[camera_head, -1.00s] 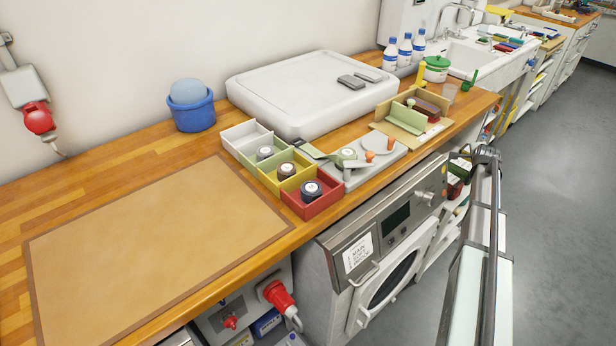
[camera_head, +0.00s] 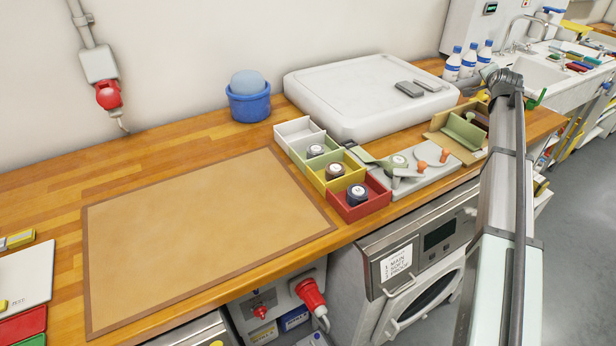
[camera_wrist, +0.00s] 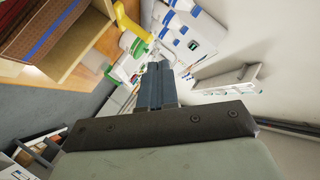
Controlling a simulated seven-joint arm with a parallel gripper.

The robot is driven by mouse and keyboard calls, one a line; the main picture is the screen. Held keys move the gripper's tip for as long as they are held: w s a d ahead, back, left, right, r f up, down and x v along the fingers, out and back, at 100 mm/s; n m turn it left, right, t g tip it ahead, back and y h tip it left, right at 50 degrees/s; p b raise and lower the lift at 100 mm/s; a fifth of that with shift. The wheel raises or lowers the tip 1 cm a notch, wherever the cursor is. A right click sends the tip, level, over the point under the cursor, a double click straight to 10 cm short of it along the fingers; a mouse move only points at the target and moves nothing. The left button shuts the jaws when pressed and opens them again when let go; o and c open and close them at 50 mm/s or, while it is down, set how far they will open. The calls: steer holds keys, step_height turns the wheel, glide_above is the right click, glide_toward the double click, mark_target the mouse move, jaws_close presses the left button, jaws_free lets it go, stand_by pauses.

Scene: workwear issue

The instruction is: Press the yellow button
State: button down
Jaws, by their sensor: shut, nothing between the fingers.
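My gripper (camera_wrist: 157,72) is shut and empty in the wrist view, its dark fingers pressed together. It is apart from the things beyond it. In the head view my arm rises at the right, and I cannot make out the fingers there. No yellow button is clear to me. A small yellow round spot (camera_head: 217,343) shows at the bottom edge of the head view, on the unit under the worktop; I cannot tell whether it is a button. My arm hides the right end of the appliance control panel (camera_head: 425,248).
The worktop (camera_head: 170,140) bears a brown mat (camera_head: 200,225), a blue tub (camera_head: 249,105), a large white slab (camera_head: 360,90), a red bin (camera_head: 372,207) and a yellow bin (camera_head: 322,182). White bottles (camera_head: 469,62) stand at the back right. Free floor (camera_head: 570,200) lies at right.

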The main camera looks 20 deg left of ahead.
steer(key=s+a+f+n+g+y, duration=0.1)
steer(key=s+a+n+g+y, duration=0.15)
steer(key=a, duration=1.75)
steer(key=s+a+f+n+g+y, duration=0.15)
steer(key=a+n, duration=0.25)
steer(key=a, duration=1.6)
steer(key=s+a+f+n+g, duration=0.1)
steer(key=s+a+n, duration=0.1)
steer(key=s+a, duration=0.7)
steer(key=s+a+f+n+y, duration=0.15)
steer(key=s+a, duration=0.35)
steer(key=a, duration=0.9)
steer(key=s+a+f+n+g+h, duration=0.1)
steer(key=s+a+n, duration=0.2)
steer(key=s+a, duration=0.65)
steer(key=s+a+n, duration=0.3)
steer(key=s+a, duration=0.8)
steer(key=s, duration=0.4)
steer(key=s+a+n, duration=0.3)
steer(key=s+a, duration=0.9)
steer(key=s, duration=0.4)
steer(key=s+a+n, duration=0.2)
steer(key=s, duration=1.7)
steer(key=s+a+n, duration=0.3)
steer(key=s, duration=1.6)
steer(key=shift+r+n+y, duration=0.15)
steer(key=shift+n+y, duration=0.15)
steer(key=shift+y, duration=0.05)
